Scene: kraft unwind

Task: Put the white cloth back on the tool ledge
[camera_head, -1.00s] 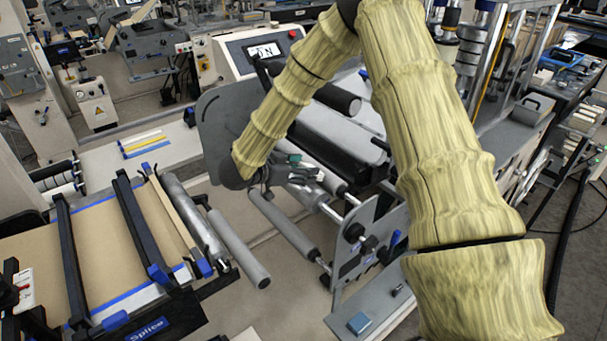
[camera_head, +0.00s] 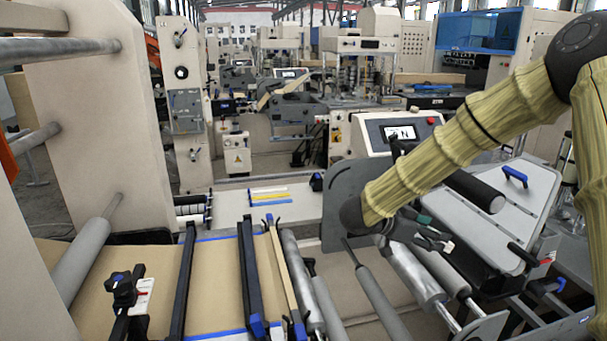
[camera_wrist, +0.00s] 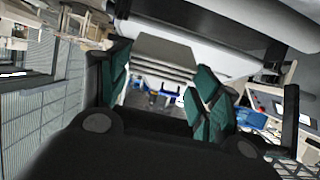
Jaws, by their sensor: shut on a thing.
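My gripper (camera_head: 422,232) is in front of the grey side plate, above the rollers at centre right. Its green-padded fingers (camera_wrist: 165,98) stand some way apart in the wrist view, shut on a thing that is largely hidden. A small white patch (camera_head: 448,246) shows at the fingertips and looks like part of the white cloth; its full shape cannot be made out. A pale ledge (camera_head: 232,213) at left of the grey plate bears blue, yellow and white strips (camera_head: 269,196); I cannot tell if it is the tool ledge.
A grey side plate (camera_head: 345,190) stands beside my gripper. Rollers (camera_head: 412,272) lie below it. The brown web table (camera_head: 215,285) with black bars (camera_head: 250,265) is at lower left. A control panel (camera_head: 400,133) stands behind. The ledge has bare room around the strips.

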